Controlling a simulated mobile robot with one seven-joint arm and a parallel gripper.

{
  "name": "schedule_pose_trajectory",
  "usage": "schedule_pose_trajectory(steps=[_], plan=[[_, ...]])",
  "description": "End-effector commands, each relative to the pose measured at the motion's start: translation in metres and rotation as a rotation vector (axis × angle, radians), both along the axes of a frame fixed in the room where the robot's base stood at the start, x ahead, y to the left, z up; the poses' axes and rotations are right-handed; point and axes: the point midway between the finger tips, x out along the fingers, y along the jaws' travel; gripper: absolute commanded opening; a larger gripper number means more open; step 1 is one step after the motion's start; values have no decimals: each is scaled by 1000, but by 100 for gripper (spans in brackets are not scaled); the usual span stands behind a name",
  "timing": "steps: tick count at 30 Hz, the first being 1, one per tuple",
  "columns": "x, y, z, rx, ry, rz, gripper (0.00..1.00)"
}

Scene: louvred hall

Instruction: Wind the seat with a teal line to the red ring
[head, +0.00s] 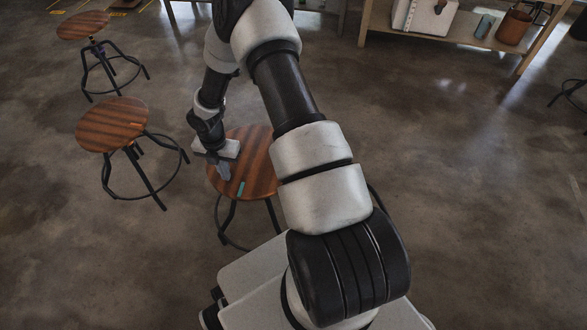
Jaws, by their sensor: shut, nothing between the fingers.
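The stool with the teal line (241,187) has a round striped wooden seat (258,176) on dark legs. The teal line is a short mark near the seat's front edge. My arm crosses in front of the seat's right side. My gripper (223,172) points down over the left part of this seat, its fingers shut and empty, left of the teal line. I cannot tell whether the fingertips touch the wood. I cannot make out a red ring; the stool's post is hidden beneath the seat.
A second wooden stool (112,124) stands to the left, and a third stool (83,25) farther back. A shelf (440,50) at the back right holds a brown pot (514,27) and a grey-green cylinder (485,26).

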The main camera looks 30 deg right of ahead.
Motion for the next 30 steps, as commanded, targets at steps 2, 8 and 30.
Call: schedule_pose_trajectory(steps=[2, 8, 30], plan=[[0, 0, 0, 0, 0, 0, 0], [0, 0, 0, 0, 0, 0, 0], [-1, 0, -14, -1, 1, 1, 0]])
